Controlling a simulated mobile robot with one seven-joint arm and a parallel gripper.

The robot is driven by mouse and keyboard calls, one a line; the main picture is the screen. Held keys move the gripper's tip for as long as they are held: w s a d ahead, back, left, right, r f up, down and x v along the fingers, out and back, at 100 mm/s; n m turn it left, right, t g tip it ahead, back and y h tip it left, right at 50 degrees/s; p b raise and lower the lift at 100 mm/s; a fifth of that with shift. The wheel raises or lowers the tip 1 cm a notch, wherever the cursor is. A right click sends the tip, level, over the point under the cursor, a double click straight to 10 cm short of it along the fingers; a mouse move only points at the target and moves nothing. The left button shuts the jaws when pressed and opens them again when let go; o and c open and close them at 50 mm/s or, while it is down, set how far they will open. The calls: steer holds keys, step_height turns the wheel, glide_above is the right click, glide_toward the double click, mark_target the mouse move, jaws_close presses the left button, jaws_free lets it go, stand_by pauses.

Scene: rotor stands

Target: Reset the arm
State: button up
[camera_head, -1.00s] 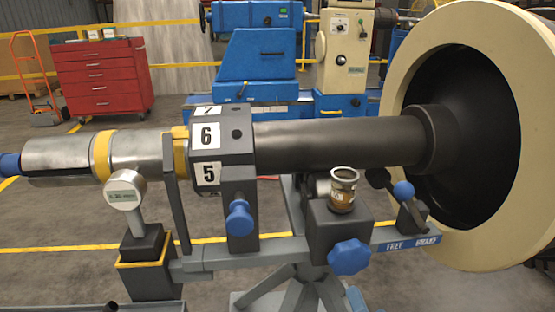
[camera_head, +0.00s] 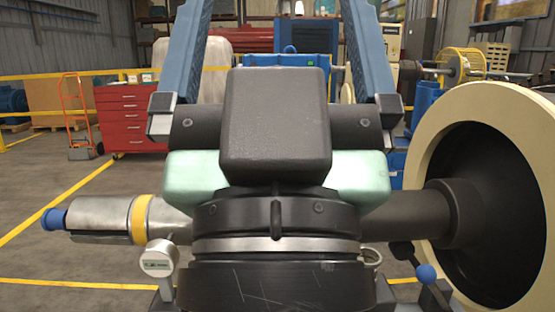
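My gripper (camera_head: 278,45) fills the middle of the view, seen from behind and pointing up and away. Its two blue fingers stand wide apart on either side of a black housing, with nothing seen between them that it holds; their tips are cut off by the top edge. My black wrist with a silver ring is below it. The rotor stand's shaft lies behind, with its silver left end (camera_head: 100,217) and its dark right part (camera_head: 408,216) showing. The number block, middle of the shaft and most of the stand are hidden behind my arm.
A large cream-rimmed wheel (camera_head: 420,135) stands close on the right. A red tool chest (camera_head: 125,118) and orange hand truck (camera_head: 78,120) stand behind left. The left floor is open.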

step_height(320, 180, up, 15)
steer(key=p, duration=1.3)
steer(key=shift+r, duration=0.15)
